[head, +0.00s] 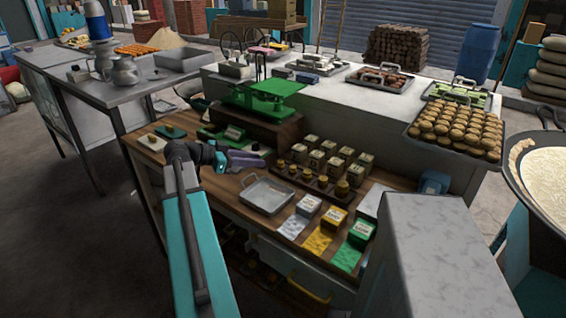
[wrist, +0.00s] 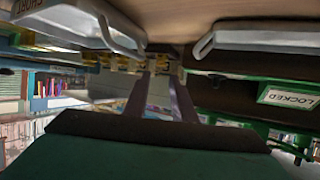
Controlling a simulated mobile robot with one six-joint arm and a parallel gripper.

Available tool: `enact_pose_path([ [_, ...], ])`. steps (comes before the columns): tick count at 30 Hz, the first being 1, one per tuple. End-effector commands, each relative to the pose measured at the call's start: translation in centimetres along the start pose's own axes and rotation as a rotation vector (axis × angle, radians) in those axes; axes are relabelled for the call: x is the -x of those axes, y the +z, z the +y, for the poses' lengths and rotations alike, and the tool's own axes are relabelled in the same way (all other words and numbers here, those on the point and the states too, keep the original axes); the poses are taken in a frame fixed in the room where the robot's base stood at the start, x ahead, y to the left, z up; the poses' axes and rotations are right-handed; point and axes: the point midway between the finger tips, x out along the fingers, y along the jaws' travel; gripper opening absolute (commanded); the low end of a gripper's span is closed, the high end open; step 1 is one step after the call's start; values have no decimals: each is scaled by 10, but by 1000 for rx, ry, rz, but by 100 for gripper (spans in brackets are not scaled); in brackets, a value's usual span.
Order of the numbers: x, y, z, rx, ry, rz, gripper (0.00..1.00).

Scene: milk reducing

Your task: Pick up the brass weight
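Several brass weights (head: 342,188), graded in size, stand upright in a row on a dark wooden rack (head: 316,186) on the wooden counter. My gripper (head: 256,159) is held over the counter to the left of the rack, apart from the weights, its purple fingers pointing toward it. In the wrist view the fingers (wrist: 165,72) are apart with nothing clearly held between them. Brass weights (wrist: 132,64) show small beyond the fingertips in that view, which looks upside down. Which weight is meant is not clear.
A metal tray (head: 267,196) lies in front of the rack, beside white, yellow and green mats with small boxes (head: 333,219). Several tins (head: 330,147) stand behind the rack. A green balance scale (head: 264,96) stands at the back left. A "LOCKED" sign (wrist: 291,98) shows in the wrist view.

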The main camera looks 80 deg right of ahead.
Motion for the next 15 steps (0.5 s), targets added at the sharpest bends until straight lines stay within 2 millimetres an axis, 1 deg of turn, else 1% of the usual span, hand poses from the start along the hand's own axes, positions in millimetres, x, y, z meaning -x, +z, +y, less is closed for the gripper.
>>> enact_pose_path([
  [1, -8, -1, 1, 0, 2, 0, 24],
  [3, -18, -2, 1, 0, 3, 0, 24],
  [7, -33, -1, 0, -1, 2, 0, 24],
  [10, -40, -1, 0, -1, 1, 0, 24],
  [15, -43, 0, 0, -1, 0, 0, 24],
])
